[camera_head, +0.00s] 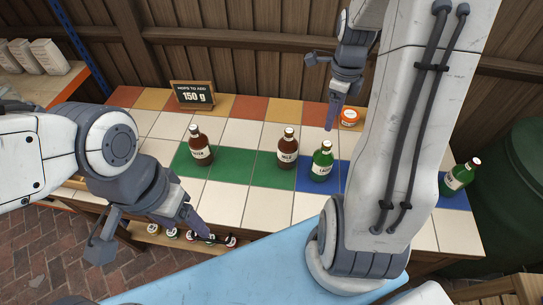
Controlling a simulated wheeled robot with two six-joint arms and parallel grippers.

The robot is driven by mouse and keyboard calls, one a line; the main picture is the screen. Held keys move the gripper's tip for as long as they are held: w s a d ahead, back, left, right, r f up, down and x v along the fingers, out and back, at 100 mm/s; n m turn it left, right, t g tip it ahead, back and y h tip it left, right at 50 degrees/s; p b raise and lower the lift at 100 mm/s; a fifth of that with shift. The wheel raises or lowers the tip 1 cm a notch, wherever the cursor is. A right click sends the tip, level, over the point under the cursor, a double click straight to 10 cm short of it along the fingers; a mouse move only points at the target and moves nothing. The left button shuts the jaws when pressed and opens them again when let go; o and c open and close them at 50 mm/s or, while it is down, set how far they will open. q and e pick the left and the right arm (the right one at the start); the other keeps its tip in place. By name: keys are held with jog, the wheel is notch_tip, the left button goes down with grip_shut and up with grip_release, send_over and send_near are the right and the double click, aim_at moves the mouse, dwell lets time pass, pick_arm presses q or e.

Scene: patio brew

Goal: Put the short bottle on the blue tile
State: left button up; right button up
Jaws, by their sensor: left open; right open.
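Two brown bottles stand upright on the green tiles (235,166), one at the left (200,153) and one labelled MILD (287,153). A green bottle labelled LAGER (321,166) stands on the blue tiles (341,183) in the middle. Another green bottle (456,180) stands at the right by a blue tile, partly hidden by my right arm. I cannot tell surely which bottle is the short one. My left gripper (163,246) is open and empty at the counter's front left, apart from the bottles. My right gripper (321,92) is open and empty, above and behind the LAGER bottle.
A sign reading 150 g (194,97) and an orange jar (349,117) stand at the counter's back. Several small round items (190,236) lie below the front edge. A dark green barrel (512,190) is at the right. White tiles (268,208) in front are clear.

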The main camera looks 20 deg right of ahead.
jog(key=s+a+r+n, duration=0.1)
jog(key=a+r+n, duration=0.1)
jog(key=a+n, duration=0.7)
jog(key=s+a+r+n, duration=0.1)
jog(key=a+r+n, duration=0.1)
jog(key=a+n, duration=0.65)
jog(key=s+a+r+n+y, duration=0.1)
jog(key=s+a+n, duration=1.2)
jog(key=n, duration=0.5)
jog(key=shift+s+n, duration=0.35)
jog(key=shift+s, duration=0.3)
jog(key=shift+a, duration=0.1)
